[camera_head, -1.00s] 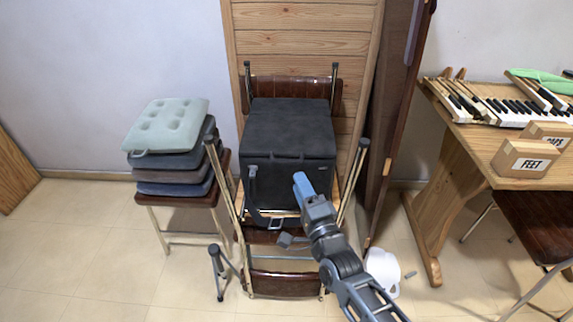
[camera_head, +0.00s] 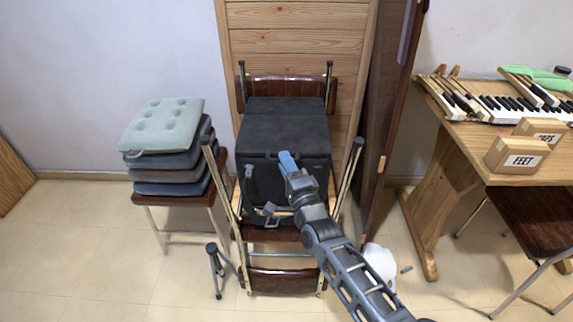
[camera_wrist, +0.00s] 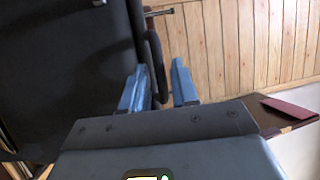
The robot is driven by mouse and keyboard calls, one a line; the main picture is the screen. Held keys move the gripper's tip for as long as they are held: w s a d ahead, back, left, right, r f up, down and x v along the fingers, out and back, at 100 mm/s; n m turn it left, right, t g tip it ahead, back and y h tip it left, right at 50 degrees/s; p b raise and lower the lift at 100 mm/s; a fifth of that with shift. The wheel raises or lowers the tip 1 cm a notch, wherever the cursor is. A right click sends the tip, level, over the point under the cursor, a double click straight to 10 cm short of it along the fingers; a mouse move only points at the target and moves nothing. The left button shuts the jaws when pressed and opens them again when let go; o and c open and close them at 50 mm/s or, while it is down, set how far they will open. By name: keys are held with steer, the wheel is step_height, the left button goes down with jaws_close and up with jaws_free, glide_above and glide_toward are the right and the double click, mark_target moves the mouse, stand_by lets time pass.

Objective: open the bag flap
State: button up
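The black bag (camera_head: 285,122) sits on a brown chair, its flap lid on top and folded over the front edge. My gripper (camera_head: 288,162) is at the upper front of the bag, by the flap's front edge. In the wrist view, the two blue fingers of my gripper (camera_wrist: 160,68) are apart. A dark curved strip (camera_wrist: 154,60) of the bag passes between them, nearer the left finger; I cannot tell whether it touches. The bag's dark face (camera_wrist: 70,70) fills the left of that view. My gripper and arm hide part of the bag's front.
A stack of cushions (camera_head: 163,126) stands on a stool at left. Chair legs with dark tips rise on both sides of the bag. A wooden table (camera_head: 455,150) with piano keys (camera_head: 500,106) and labelled boxes (camera_head: 517,155) is at right. A wooden panel (camera_head: 297,45) stands behind.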

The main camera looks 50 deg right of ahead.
jaws_close()
stand_by(1.1)
